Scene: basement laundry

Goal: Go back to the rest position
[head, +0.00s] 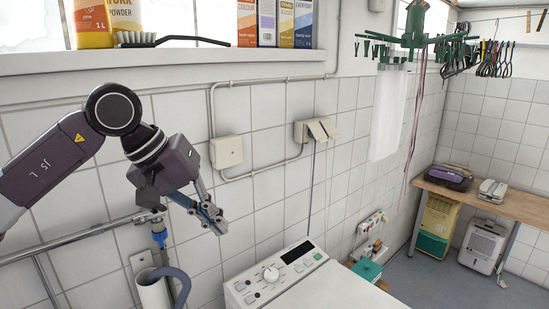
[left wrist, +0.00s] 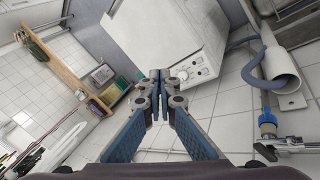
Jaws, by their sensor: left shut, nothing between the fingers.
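My left gripper (head: 214,222) is shut and empty, in the air in front of the tiled wall. Its arm comes in from the left in the head view. In the left wrist view the two fingers (left wrist: 160,78) meet at their tips with nothing between them. The washing machine (head: 310,283) stands below and to the right of the gripper in the head view. It also shows beyond the fingers in the left wrist view (left wrist: 165,38). My right gripper is in neither view.
A pipe with a blue-collared tap (head: 159,238) and a grey drain pipe (head: 152,290) are on the wall close under the gripper. A shelf (head: 170,61) with boxes and a brush runs above. A wooden bench (head: 500,203) stands at the far right, with open floor before it.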

